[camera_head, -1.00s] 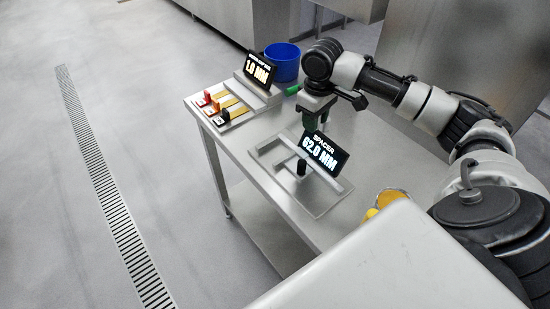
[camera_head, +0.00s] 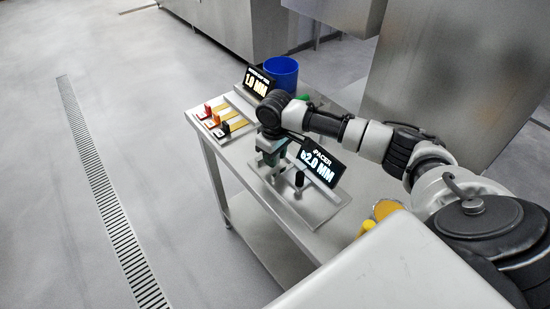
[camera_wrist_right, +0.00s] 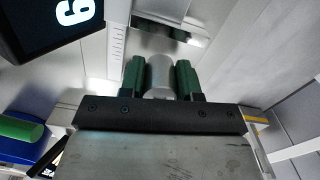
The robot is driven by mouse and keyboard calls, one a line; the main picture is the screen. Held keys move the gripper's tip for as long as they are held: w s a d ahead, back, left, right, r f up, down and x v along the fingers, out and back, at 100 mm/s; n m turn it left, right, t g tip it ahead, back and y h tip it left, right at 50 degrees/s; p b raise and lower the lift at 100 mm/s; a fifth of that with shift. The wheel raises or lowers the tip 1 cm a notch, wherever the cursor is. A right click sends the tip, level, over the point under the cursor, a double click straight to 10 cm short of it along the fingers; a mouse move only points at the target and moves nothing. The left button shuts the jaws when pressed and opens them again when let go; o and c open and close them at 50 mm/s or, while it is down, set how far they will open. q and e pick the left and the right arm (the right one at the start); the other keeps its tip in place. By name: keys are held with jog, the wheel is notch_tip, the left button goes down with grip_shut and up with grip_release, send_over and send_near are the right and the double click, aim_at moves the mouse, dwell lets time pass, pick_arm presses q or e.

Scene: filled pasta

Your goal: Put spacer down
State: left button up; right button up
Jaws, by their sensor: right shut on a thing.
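My right gripper (camera_head: 270,160) is over the left part of the spacer tray (camera_head: 316,214), left of the black display reading SPACER 62.0 MM (camera_head: 321,163). In the right wrist view its two green fingers (camera_wrist_right: 160,82) are closed around a smooth grey cylinder (camera_wrist_right: 160,74), which looks like the spacer. I cannot tell whether the cylinder touches the tray. A small black knob (camera_head: 299,179) stands on the tray just right of the gripper. My left gripper is not in view.
Behind the gripper is a second display reading 1.0 MM (camera_head: 257,82), with red, orange and black-handled tools (camera_head: 217,118) on a plate. A blue bin (camera_head: 282,71) stands at the back. A yellow item (camera_head: 368,226) lies near the table's right side.

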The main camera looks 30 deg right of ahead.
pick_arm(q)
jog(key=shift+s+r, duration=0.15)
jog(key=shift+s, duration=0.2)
pick_arm(e)
jog(key=shift+f, duration=0.95)
jog(key=shift+f, duration=0.1)
jog(key=o, duration=1)
jog(key=shift+o, duration=0.2)
notch_tip(320, 180, up, 12)
jog(key=shift+r+b, duration=0.15)
jog(key=shift+b, duration=0.2)
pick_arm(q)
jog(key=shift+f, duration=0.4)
